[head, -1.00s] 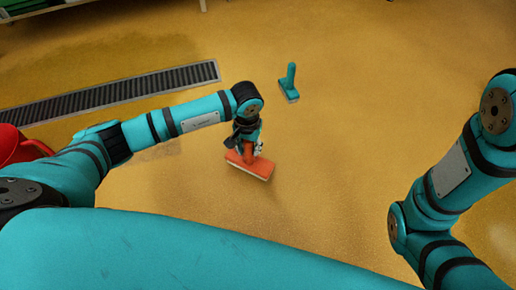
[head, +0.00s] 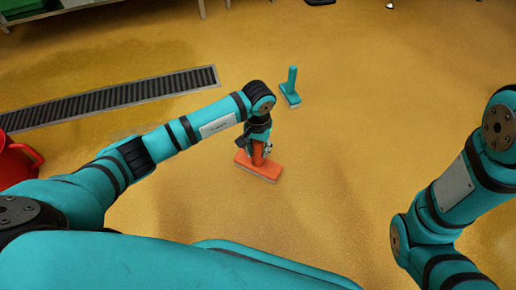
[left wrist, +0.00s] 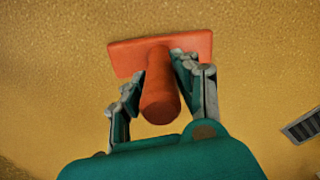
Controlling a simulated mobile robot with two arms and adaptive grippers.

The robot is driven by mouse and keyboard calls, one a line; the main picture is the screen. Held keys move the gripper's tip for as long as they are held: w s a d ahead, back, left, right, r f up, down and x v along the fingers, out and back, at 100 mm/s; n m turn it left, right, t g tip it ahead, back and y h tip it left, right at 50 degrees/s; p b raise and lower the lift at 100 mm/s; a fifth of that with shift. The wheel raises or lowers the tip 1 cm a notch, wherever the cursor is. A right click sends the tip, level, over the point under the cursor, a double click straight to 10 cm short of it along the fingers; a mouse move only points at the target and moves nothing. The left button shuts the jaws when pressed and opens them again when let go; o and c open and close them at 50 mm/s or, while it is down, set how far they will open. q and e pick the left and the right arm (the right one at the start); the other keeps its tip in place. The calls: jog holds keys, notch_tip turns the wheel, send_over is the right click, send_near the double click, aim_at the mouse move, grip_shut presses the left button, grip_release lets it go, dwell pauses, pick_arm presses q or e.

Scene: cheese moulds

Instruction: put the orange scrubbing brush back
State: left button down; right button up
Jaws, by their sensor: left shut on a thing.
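The orange scrubbing brush (head: 262,171) has a flat block with pale bristles below and an upright handle. My left gripper (head: 262,148) is shut on its handle, with the block hanging below the fingers. In the left wrist view the orange brush (left wrist: 160,97) shows its round handle between the two fingers (left wrist: 158,88), with the block beyond. I cannot tell whether the bristles touch the floor. My right arm is at the right of the head view, but its gripper is out of the picture.
A teal brush (head: 291,88) stands on the yellow floor (head: 390,110) beyond my left gripper. A dark drain grate (head: 110,98) runs along the left. A red container (head: 16,162) is at the left edge. A table or shelf (head: 75,12) stands at the back left.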

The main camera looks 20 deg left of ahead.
pick_arm(q)
jog(key=c, duration=1)
grip_release()
notch_tip(320, 180, up, 10)
jog(key=p, duration=0.6)
jog(key=shift+f, duration=0.25)
notch_tip(320, 180, up, 2)
jog(key=shift+p, duration=0.5)
jog(key=shift+r, duration=0.35)
